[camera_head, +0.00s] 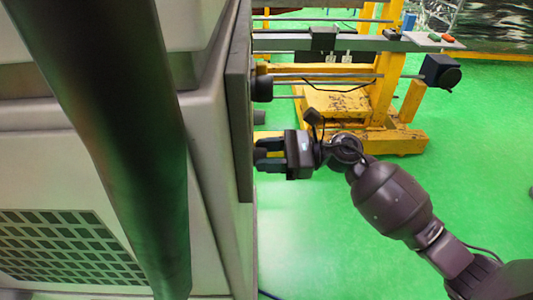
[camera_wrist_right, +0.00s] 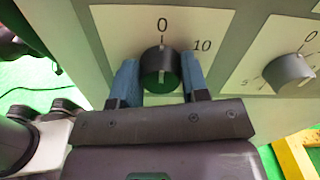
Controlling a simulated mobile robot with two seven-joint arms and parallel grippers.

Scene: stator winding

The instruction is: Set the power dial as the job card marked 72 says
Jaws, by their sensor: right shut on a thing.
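A dark round dial (camera_wrist_right: 160,72) sits on a white scale plate (camera_wrist_right: 118,28) in the right wrist view, with 0 above it and 10 to its upper right. Its light pointer mark is at the top, by the 0. My right gripper (camera_head: 262,155) reaches in from the right to the cabinet's panel edge (camera_head: 240,120). Its blue fingers (camera_wrist_right: 160,85) are shut on the dial's two sides. No label naming this dial shows. No job card marked 72 is visible. My left gripper is not in view.
A second dial (camera_wrist_right: 287,70) with its own scale is to the right in the wrist view. A yellow frame (camera_head: 350,105) with a grey rail (camera_head: 370,42) stands behind my right arm. Green floor (camera_head: 480,130) is open at the right.

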